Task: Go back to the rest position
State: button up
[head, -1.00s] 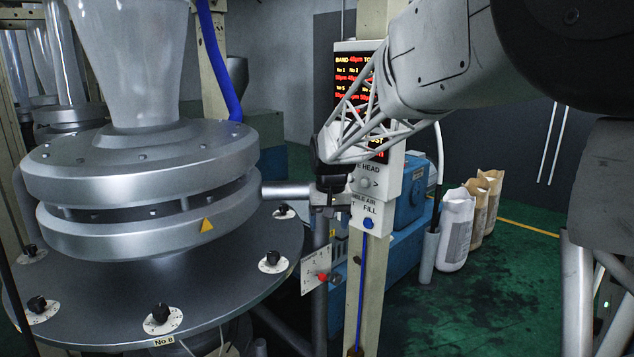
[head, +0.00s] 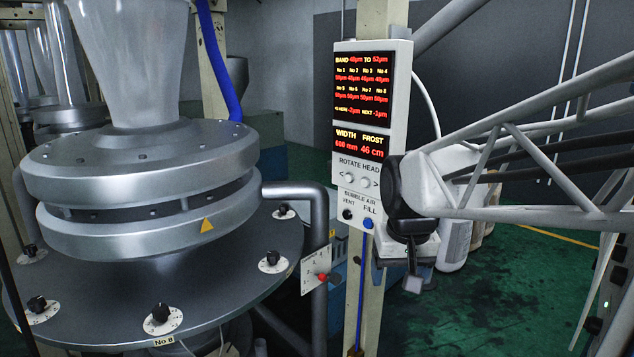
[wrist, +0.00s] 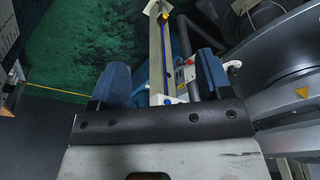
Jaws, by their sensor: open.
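My gripper (head: 411,265) hangs in front of the right side of the control post, below the panel, with nothing seen in it. In the wrist view its two blue fingers (wrist: 160,85) stand wide apart, with the post visible between them. The control panel (head: 372,130) on the post shows a lit red and yellow readout, with "ROTATE HEAD" buttons and "BUBBLE AIR" vent and fill buttons beneath. My gripper covers a little of the panel's lower right edge.
The round metal die head (head: 140,175) with its film bubble stands at left, above a round plate (head: 100,310) with several dials. A grey pipe (head: 320,230) and a red-knobbed plate (head: 315,272) lie between it and the post. Green floor is open at right.

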jog(key=s+d+f, duration=0.2)
jog(key=s, duration=0.6)
jog(key=s+d+f, duration=0.2)
jog(key=s+f, duration=0.1)
jog(key=s, duration=0.5)
jog(key=shift+s+m+t, duration=0.3)
jog(key=shift+s, duration=0.1)
